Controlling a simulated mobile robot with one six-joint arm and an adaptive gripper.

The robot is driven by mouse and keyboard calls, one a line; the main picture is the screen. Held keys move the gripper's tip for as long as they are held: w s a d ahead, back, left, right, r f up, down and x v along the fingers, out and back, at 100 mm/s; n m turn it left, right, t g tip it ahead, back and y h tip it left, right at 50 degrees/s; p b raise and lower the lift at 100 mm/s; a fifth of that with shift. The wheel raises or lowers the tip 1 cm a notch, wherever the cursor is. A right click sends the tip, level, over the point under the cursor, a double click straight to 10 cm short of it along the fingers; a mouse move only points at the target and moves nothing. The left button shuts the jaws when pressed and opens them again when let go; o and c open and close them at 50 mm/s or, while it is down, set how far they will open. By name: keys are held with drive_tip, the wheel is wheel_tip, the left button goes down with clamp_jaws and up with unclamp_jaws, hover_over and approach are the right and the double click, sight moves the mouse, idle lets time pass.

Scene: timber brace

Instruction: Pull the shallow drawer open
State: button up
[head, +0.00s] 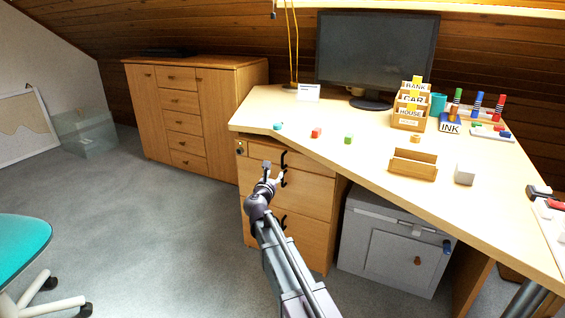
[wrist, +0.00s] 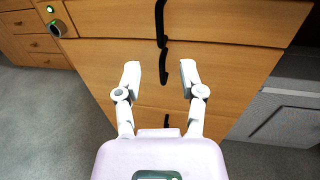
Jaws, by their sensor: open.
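The shallow drawer (head: 312,163) is the top front of the wooden drawer unit under the desk, and it looks shut. Its black handle (head: 284,159) is upright; in the wrist view the shallow drawer (wrist: 215,20) and its handle (wrist: 160,18) are at the top, partly cut off. My gripper (head: 274,172) is open and empty in front of the unit. In the wrist view, my gripper (wrist: 160,70) has its fingers on either side of the line of the second drawer's handle (wrist: 163,66), below the shallow drawer's handle. I see no contact; the exact distance is unclear.
The desk top (head: 350,165) overhangs the unit. A lock with a green light (wrist: 56,28) is left of the shallow drawer. A grey cabinet (head: 395,240) stands right of the unit. A teal chair (head: 20,250) is far left; the floor between is clear.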

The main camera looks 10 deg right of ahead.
sight(282, 161)
drive_tip(key=x, duration=1.1)
drive_tip(key=shift+w, duration=0.2)
drive_tip(key=shift+c, duration=0.2)
clamp_jaws()
